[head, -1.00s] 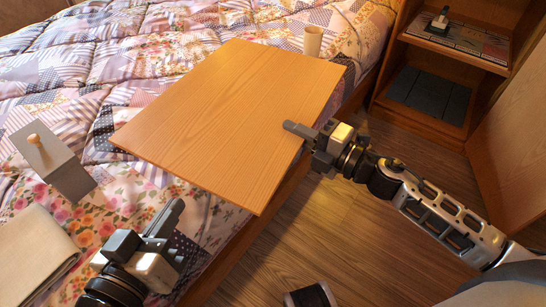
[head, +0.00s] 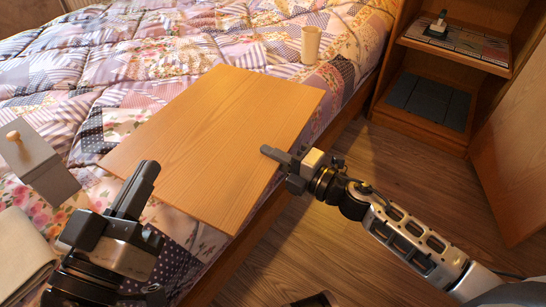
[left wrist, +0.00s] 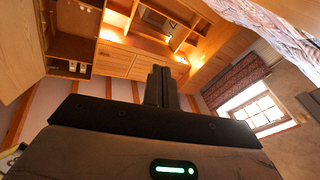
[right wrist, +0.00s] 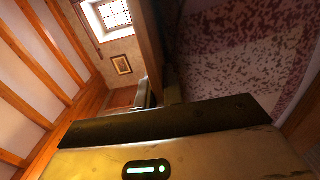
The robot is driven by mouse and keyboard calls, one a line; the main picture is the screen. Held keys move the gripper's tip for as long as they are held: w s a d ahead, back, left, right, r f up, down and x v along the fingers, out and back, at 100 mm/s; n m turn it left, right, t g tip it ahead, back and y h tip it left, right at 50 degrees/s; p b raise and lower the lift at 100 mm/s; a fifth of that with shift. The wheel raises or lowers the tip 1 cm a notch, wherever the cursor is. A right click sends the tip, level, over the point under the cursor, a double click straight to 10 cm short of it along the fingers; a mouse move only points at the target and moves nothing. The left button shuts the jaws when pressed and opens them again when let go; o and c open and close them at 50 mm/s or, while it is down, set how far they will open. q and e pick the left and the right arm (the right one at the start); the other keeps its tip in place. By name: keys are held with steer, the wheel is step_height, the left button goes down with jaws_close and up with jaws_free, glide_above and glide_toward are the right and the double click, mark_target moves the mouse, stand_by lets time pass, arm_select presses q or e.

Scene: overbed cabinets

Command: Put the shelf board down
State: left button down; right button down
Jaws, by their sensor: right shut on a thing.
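The shelf board (head: 215,140) is a flat light-brown wooden panel over the near side of the bed, its right part by the bed's edge. I cannot tell whether it rests fully on the quilt. My right gripper (head: 272,154) is shut on the board's right edge; in the right wrist view the board (right wrist: 148,40) shows edge-on at the fingers. My left gripper (head: 147,172) is shut and empty, in front of the board's near left part in the head view. Its closed fingers (left wrist: 161,84) also show in the left wrist view.
The bed (head: 150,60) has a patchwork quilt. A tan cup (head: 310,45) stands beyond the board. An open shelf cabinet (head: 430,100) stands at right. The floor (head: 390,180) between is clear.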

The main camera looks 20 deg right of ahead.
steer(key=c, duration=1.5)
jaws_free()
